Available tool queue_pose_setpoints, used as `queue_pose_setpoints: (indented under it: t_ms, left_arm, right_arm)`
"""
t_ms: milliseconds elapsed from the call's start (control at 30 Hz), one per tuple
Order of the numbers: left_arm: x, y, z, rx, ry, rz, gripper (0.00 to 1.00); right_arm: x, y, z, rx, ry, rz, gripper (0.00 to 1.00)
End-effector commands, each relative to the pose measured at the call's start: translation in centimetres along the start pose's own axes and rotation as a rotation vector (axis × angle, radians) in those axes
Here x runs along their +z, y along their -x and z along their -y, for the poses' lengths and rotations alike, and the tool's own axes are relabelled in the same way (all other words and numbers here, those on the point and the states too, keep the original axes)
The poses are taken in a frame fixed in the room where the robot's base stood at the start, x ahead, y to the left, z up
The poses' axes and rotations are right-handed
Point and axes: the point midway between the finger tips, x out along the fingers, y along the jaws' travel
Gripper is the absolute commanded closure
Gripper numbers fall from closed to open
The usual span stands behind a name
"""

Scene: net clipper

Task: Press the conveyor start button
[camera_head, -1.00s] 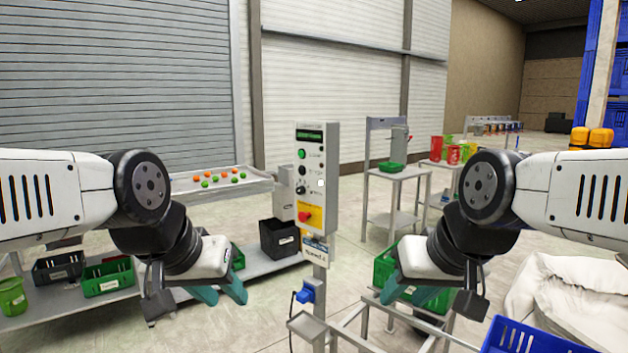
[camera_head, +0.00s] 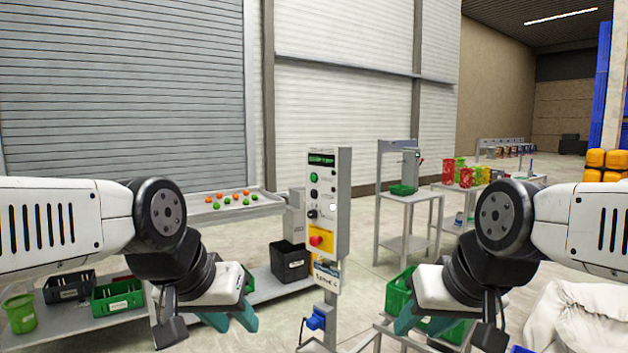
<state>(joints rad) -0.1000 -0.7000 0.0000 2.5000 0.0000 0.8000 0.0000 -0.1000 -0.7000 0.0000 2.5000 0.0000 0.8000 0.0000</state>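A grey control box (camera_head: 343,200) stands upright on a post in the middle of the view. Its face carries a small display, a green button (camera_head: 314,178) near the top, dark knobs below it, and a red emergency button (camera_head: 316,241) on a yellow plate. Which button is labelled as the conveyor start is too small to read. My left gripper (camera_head: 232,320) is at lower left of the box, teal fingers apart and empty. My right gripper (camera_head: 422,322) is at lower right, also with its fingers apart and empty. Neither touches the box.
Behind the box at left is a tray (camera_head: 270,207) with orange and green items. Dark and green bins (camera_head: 118,296) stand on a low shelf. A black bin (camera_head: 290,262) is just left of the post. A table (camera_head: 408,198) with a green tray stands behind right.

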Motion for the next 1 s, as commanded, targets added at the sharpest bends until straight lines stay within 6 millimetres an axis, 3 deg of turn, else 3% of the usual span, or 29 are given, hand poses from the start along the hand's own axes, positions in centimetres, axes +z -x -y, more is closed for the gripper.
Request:
queue_pose_setpoints:
  t_ms: [33, 167, 200, 1000]
  left_arm:
    - [0.0, 0.0, 0.0, 0.0, 0.0, 0.0, 0.73]
    - [0.0, 0.0, 0.0, 0.0, 0.0, 0.0, 0.99]
    - [0.0, 0.0, 0.0, 0.0, 0.0, 0.0, 1.0]
    - [0.0, 0.0, 0.0, 0.0, 0.0, 0.0, 1.0]
  right_arm:
    - [0.0, 0.0, 0.0, 0.0, 0.0, 0.0, 0.6]
    - [0.0, 0.0, 0.0, 0.0, 0.0, 0.0, 0.6]
    - [0.0, 0.0, 0.0, 0.0, 0.0, 0.0, 0.6]
    - [0.0, 0.0, 0.0, 0.0, 0.0, 0.0, 0.6]
